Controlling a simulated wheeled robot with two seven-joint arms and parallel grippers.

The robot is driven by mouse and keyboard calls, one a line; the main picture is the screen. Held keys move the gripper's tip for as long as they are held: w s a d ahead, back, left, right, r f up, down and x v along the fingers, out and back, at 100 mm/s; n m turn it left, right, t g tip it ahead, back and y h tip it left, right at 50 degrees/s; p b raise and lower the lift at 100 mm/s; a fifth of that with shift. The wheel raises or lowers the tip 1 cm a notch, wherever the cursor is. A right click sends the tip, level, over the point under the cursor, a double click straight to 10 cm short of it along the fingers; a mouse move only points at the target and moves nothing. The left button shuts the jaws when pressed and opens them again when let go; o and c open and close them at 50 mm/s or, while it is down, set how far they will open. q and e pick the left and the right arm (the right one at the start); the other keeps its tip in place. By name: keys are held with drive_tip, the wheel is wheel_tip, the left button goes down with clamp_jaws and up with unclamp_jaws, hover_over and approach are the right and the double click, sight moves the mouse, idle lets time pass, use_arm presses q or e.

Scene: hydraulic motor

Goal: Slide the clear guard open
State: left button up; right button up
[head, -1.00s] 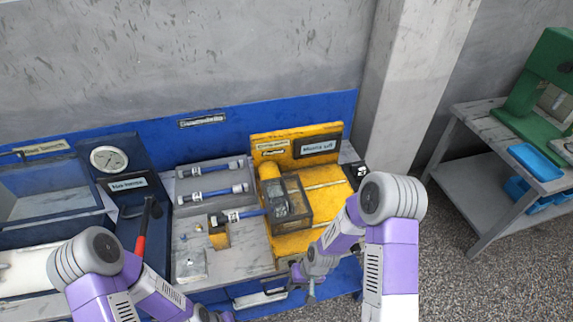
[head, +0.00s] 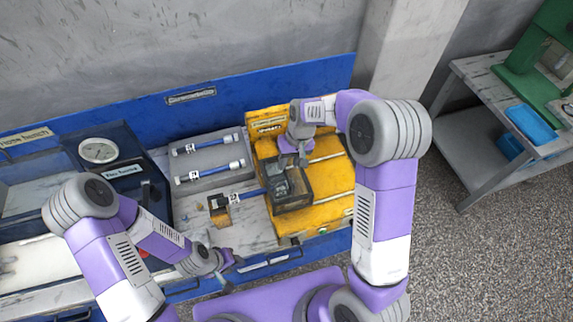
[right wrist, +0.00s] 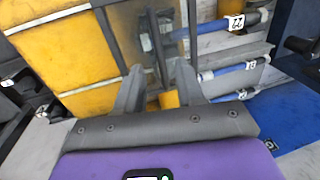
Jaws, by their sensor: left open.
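The clear guard (head: 291,190) is a see-through box with dark edges on the yellow machine (head: 325,195), over a dark fitting. A blue hose (head: 245,194) runs into it from the left. My right gripper (head: 302,158) points down at the guard's back edge. In the right wrist view, my right gripper (right wrist: 159,68) has its fingers apart. A dark upright bar (right wrist: 156,45), seemingly the guard's handle, shows between the fingertips. I cannot tell whether they touch it. My left gripper (head: 232,262) is open and empty near the bench's front edge.
A grey tray (head: 209,160) with two blue hoses lies left of the machine. A gauge panel (head: 98,151) stands at the left. The green machine's table (head: 470,100) is far right.

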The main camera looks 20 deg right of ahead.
sight(286, 173)
drive_tip(key=f, duration=0.4)
drive_tip(key=shift+a, duration=0.4)
drive_tip(key=shift+s, duration=0.1)
clamp_jaws()
